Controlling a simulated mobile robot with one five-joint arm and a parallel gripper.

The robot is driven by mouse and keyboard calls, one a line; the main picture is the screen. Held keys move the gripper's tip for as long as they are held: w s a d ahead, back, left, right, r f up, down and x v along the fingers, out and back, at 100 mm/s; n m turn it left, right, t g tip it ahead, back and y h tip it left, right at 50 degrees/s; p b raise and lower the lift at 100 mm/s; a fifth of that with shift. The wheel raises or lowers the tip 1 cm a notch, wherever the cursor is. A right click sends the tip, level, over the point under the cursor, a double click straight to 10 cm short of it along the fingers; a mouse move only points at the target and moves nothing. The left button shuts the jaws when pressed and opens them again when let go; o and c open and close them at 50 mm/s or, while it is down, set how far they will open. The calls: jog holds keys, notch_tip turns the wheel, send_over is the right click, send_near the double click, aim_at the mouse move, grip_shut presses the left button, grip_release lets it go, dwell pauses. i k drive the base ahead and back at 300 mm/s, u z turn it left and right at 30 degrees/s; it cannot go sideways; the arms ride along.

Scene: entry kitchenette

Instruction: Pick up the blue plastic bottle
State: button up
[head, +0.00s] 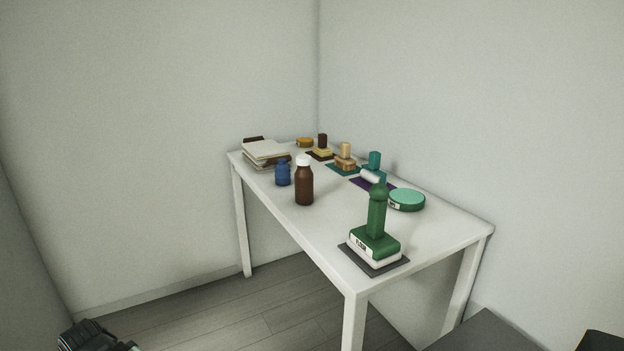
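The small blue bottle (283,174) stands upright on the white table (335,235), near its front left edge. A brown bottle with a white cap (304,182) stands just to its right and a little nearer. A dark part at the bottom left corner (92,337) looks like the end of my arm, low and well apart from the table. Its fingers cannot be made out, so I cannot tell whether my gripper is open or shut.
A stack of books (266,152) lies behind the blue bottle. Several stamp-like block stacks on mats line the back, with a green stack (376,241) at the near end. A round green tin (406,199) sits at the right. Walls close off the back; floor (215,312) is clear in front.

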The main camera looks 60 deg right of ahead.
aim_at(282, 183)
jog(key=u, duration=0.15)
jog(key=i, duration=0.9)
jog(key=z, duration=0.05)
